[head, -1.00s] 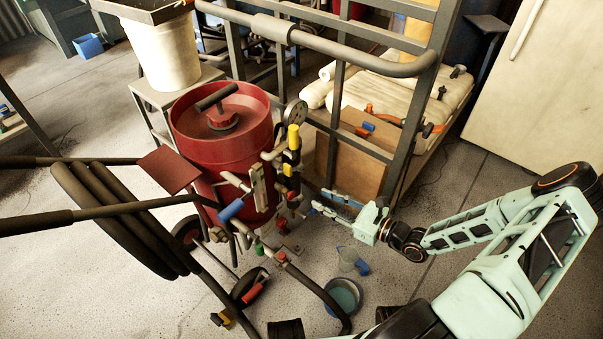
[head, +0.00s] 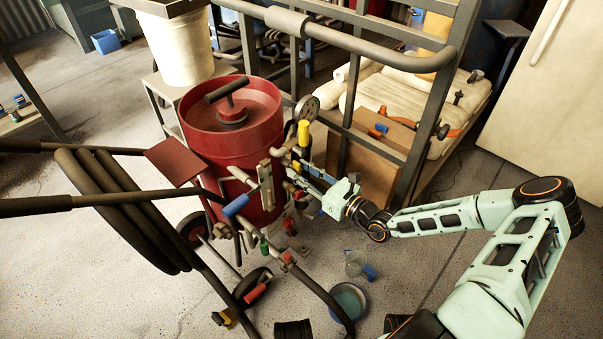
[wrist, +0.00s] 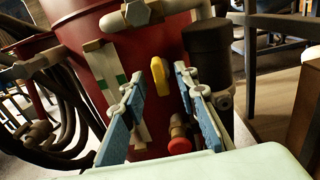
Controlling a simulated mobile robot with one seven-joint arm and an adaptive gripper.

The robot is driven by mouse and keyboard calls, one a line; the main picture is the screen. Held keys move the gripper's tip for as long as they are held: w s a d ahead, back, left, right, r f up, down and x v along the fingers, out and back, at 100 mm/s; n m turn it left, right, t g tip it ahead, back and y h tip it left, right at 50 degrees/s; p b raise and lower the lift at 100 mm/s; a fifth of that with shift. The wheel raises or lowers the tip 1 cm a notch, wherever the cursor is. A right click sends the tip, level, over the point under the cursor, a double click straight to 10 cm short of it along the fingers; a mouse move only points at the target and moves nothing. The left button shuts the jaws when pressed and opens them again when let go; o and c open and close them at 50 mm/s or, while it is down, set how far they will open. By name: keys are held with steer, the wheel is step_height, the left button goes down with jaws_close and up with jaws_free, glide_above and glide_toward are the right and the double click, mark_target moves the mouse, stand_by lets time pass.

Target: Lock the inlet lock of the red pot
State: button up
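The red pot (head: 232,137) stands upright with a black T-handle on its lid. Pipes and valves run up its right side, with a yellow-topped part (head: 303,132) among them. My gripper (head: 304,172) is at this pipework, its fingertips partly lost among the fittings. In the wrist view its two blue-padded fingers (wrist: 160,92) are spread apart. A yellow handle (wrist: 160,76) shows between and beyond the fingertips, before the red pot wall (wrist: 97,45). I see no contact with it. I cannot tell for sure which fitting is the inlet lock.
A red knob (wrist: 179,145) sits low between the fingers, and a dark cylinder (wrist: 207,52) stands close by the right finger. A grey metal frame (head: 428,110) rises right of the pot. A blue bowl (head: 348,301) and clear jug (head: 355,262) are on the floor.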

steer(key=shift+w, duration=0.1)
jaws_close()
steer(key=shift+r+m+p, duration=0.1)
steer(key=shift+m+p, duration=0.2)
steer(key=shift+p, duration=0.2)
steer(key=shift+m+p, duration=1)
steer(key=m+p, duration=0.2)
steer(key=m, duration=0.2)
steer(key=shift+p, duration=0.3)
steer(key=m, duration=0.3)
steer(key=m+p, duration=0.1)
steer(key=m, duration=0.3)
steer(key=f+m, duration=0.1)
steer(key=m, duration=0.3)
steer(key=shift+w+d, duration=0.15)
steer(key=shift+m, duration=0.3)
